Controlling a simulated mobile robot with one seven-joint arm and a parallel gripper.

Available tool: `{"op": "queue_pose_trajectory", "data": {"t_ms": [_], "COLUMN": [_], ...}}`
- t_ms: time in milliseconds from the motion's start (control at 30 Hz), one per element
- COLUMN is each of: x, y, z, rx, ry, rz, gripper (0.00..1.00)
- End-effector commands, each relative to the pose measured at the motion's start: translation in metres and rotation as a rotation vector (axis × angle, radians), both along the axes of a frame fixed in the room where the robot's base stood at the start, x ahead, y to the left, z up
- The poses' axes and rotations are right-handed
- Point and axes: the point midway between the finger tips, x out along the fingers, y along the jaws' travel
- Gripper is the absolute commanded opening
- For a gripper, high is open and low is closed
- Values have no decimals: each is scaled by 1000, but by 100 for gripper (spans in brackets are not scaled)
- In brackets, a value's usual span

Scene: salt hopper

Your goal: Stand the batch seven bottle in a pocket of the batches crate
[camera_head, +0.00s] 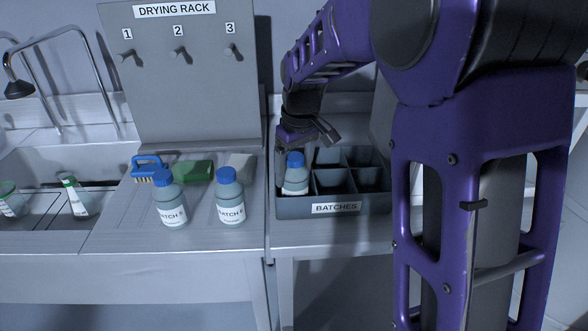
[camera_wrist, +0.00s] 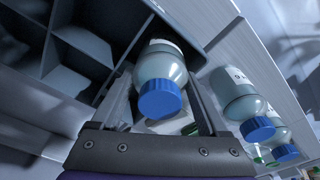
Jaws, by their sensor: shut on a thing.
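A bottle with a blue cap (camera_head: 295,178) is held by my gripper (camera_head: 293,152) at the front left pocket of the dark batches crate (camera_head: 360,208). Its lower end is hidden behind the crate's front wall, so I cannot tell whether it touches the pocket floor. In the wrist view the bottle (camera_wrist: 160,68) lies between my two fingers, its blue cap toward the camera. It looks roughly upright. Its batch number is not readable. The other crate pockets in view look empty; they also show in the wrist view.
Two blue-capped bottles (camera_head: 171,204) (camera_head: 231,200) stand on the counter left of the crate. Behind them lie a blue brush (camera_head: 148,167), a green sponge (camera_head: 193,171) and a pale block (camera_head: 241,166). The drying rack (camera_head: 190,80) with pegs stands behind. A sink is at left.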

Motion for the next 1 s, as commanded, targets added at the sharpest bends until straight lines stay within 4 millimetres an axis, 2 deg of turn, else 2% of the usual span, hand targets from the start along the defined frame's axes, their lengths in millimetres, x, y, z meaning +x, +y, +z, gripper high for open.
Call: {"op": "queue_pose_trajectory", "data": {"t_ms": [67, 100, 200, 233, 433, 567, 667, 1000], "x": [0, 0, 0, 0, 0, 0, -1, -8], "y": [0, 0, 0, 0, 0, 0, -1, -6], "z": [-3, -4, -3, -3, -2, 5, 21, 92], "rx": [1, -1, -1, -1, 0, 0, 0, 0], "ry": [-1, 1, 1, 1, 0, -1, -4, -4], "rz": [0, 0, 0, 0, 0, 0, 0, -1], "gripper": [0, 79, 97, 100, 100, 100, 100, 100]}}
